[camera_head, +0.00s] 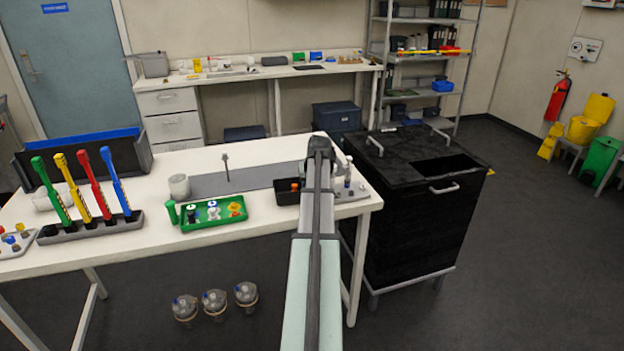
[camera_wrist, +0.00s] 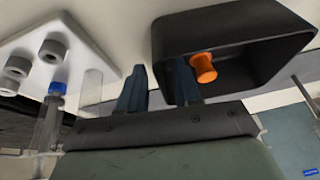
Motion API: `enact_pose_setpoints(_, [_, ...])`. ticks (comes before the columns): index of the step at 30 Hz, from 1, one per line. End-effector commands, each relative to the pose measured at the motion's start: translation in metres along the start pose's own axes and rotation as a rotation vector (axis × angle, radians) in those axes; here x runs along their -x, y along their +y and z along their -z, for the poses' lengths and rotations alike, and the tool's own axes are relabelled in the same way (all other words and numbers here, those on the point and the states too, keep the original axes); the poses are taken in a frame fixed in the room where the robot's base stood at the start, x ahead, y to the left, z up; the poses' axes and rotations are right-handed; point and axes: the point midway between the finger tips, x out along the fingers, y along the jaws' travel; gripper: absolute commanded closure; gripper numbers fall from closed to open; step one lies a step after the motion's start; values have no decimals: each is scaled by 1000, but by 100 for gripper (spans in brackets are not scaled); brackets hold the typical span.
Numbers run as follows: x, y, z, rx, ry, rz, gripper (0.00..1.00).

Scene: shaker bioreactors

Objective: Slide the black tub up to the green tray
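The black tub (camera_head: 284,197) stands on the white table, just right of the green tray (camera_head: 215,224), with a small gap between them. The tray holds several small coloured pieces. An orange piece (camera_wrist: 204,68) lies in the tub. My gripper (camera_wrist: 160,88) is open at the tub, its two fingers apart. In the wrist view, one finger overlaps the inside of the tub (camera_wrist: 235,40) and the other is outside its end wall. I cannot tell whether they touch the wall. My arm hides the tub's right side in the head view.
A light rack with grey caps (camera_wrist: 52,50) and a blue-capped tube (camera_wrist: 55,90) sit close beside my gripper. A white cup (camera_head: 179,187) and a grey mat (camera_head: 240,178) lie behind the tray. A holder with coloured pipettes (camera_head: 92,228) stands left.

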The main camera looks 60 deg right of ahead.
Motion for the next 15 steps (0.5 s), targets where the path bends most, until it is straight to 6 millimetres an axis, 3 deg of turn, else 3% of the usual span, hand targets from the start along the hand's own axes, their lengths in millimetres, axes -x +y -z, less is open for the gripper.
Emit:
enact_pose_setpoints(6, [-16, 0, 0, 0, 0, 0, 67])
enact_pose_setpoints(15, [-18, 0, 0, 0, 0, 0, 67])
